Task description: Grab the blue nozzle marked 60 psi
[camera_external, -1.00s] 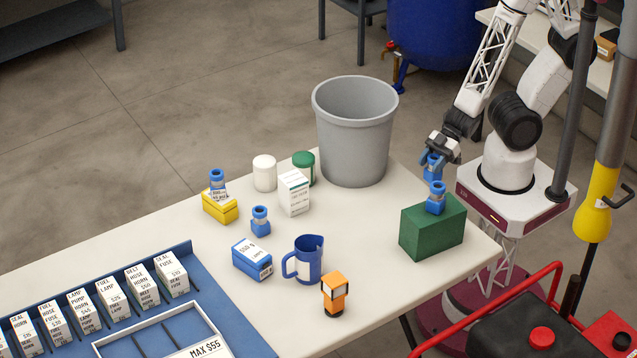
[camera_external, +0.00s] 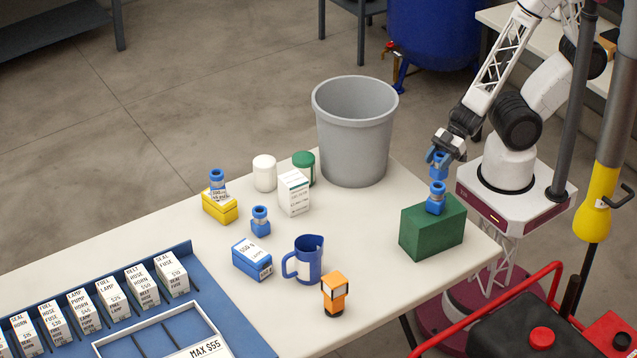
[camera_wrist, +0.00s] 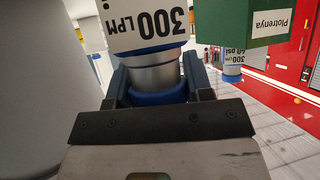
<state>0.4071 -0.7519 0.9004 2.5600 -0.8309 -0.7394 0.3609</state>
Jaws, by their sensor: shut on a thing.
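My gripper (camera_external: 440,153) is shut on a blue nozzle (camera_external: 438,168), held in the air behind the green box. In the wrist view the held nozzle (camera_wrist: 152,72) shows a grey metal band and a white label reading 300 LPM upside down; any psi marking lies outside the frame. A second blue nozzle (camera_external: 436,200) stands on the green box (camera_external: 432,232); in the wrist view this nozzle (camera_wrist: 232,70) has a small label with 300 LPM and what looks like 60 psi. More blue nozzles stand on the yellow box (camera_external: 217,178) and on the table (camera_external: 260,222).
A grey bin (camera_external: 356,140) stands left of my gripper. A blue tray (camera_external: 235,325) with several small boxes is at front left.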

